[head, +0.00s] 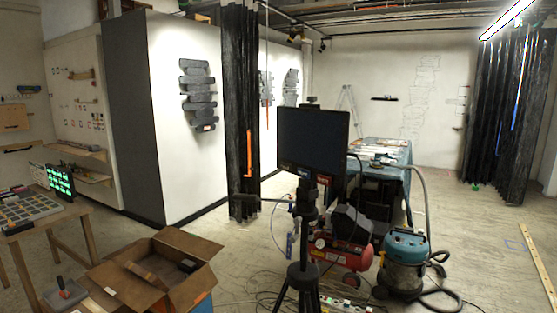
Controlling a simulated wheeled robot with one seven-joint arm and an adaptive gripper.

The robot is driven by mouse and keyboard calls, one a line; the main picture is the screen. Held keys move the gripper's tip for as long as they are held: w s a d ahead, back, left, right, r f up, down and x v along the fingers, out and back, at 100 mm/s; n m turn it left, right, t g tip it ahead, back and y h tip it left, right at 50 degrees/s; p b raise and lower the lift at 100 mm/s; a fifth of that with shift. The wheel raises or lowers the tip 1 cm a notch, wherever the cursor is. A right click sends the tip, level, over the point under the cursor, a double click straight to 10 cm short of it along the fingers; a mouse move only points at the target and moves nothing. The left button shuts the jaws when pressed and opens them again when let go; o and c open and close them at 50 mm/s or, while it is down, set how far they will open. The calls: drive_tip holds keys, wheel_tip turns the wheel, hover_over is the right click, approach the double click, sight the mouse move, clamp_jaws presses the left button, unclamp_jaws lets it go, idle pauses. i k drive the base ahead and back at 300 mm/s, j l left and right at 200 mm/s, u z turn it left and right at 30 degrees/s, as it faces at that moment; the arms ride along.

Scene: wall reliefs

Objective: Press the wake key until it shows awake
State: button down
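I cannot pick out a wake key for certain. A dark, blank screen (313,141) stands upright on a black tripod (303,270) in the middle of the head view. Small coloured marks show along its lower edge, too small to read. At the far left, a small panel (60,181) with lit green shapes stands on a table beside a tray of square pieces (28,209). No text saying awake is readable anywhere. My gripper is not in view.
An open cardboard box (155,270) sits at the front left. A red compressor (340,252), a teal vacuum (404,250) with a hose, and loose cables crowd the floor around the tripod. A cloth-covered table (395,172) stands behind. Floor at the right is mostly clear.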

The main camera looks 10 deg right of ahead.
sight(287, 167)
drive_tip(key=i+l+u, duration=0.25)
drive_tip(key=i+l, duration=0.45)
